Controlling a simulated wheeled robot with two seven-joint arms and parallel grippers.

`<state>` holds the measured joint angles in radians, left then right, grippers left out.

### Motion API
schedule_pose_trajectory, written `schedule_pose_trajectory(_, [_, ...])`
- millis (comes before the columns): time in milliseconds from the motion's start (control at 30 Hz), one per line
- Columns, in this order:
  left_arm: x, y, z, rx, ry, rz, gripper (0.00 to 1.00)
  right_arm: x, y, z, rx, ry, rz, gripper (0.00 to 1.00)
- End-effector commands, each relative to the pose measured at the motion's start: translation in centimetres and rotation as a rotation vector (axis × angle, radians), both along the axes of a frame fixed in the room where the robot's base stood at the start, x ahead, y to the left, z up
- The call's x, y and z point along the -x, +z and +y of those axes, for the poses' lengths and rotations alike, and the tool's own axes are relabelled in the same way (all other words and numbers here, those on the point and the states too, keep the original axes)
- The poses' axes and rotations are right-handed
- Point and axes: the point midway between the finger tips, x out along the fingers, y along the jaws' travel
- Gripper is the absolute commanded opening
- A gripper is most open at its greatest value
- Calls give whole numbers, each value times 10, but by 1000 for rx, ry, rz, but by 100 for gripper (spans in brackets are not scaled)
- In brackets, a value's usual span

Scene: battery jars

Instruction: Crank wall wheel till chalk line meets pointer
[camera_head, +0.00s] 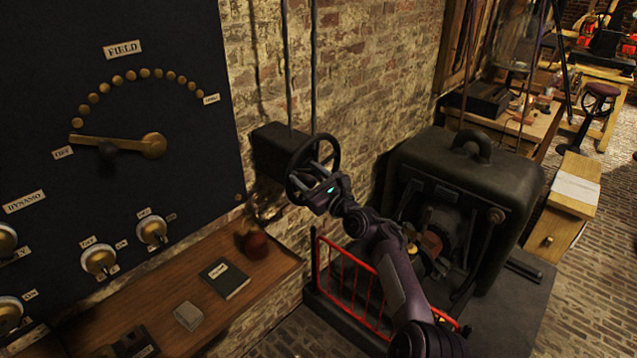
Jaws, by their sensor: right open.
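The dark wall wheel (337,150) is a spoked hand wheel on a black box (270,148) fixed to the brick wall, with vertical pipes above it. My right gripper (316,167) is at the wheel, with its open fingers over the wheel's lower middle. I cannot tell whether the fingers touch the rim or a spoke. No chalk line or pointer can be made out on the wheel or box at this size. The gripper covers part of the wheel's lower right. My left gripper is not in view.
A black switchboard (190,40) with a brass lever stands at left. Below it, a wooden shelf (270,275) holds a dark book (225,278) and a small grey block (188,316). A red railing (345,275) and a large dark machine (460,165) stand below and right of the wheel.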

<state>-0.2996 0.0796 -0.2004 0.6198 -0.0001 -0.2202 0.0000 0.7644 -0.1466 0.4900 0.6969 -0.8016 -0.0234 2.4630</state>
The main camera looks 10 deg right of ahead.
Motion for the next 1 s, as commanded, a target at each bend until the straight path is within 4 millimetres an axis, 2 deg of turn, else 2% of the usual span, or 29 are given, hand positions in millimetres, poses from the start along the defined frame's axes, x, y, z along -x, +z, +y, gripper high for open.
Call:
schedule_pose_trajectory(100, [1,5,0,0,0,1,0,15,-3,-10,2,-4,1,52])
schedule_pose_trajectory(400, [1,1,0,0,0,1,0,46,-9,-30,1,-4,-1,52])
schedule_pose_trajectory(600, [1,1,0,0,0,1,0,54,-9,-35,1,-3,0,52])
schedule_pose_trajectory(833, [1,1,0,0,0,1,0,55,-9,-35,1,-2,0,52])
schedule_pose_trajectory(933, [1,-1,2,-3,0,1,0,55,-13,-36,10,-9,-4,40])
schedule_pose_trajectory(1000, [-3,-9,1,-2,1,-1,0,54,-24,-41,50,-39,-19,31])
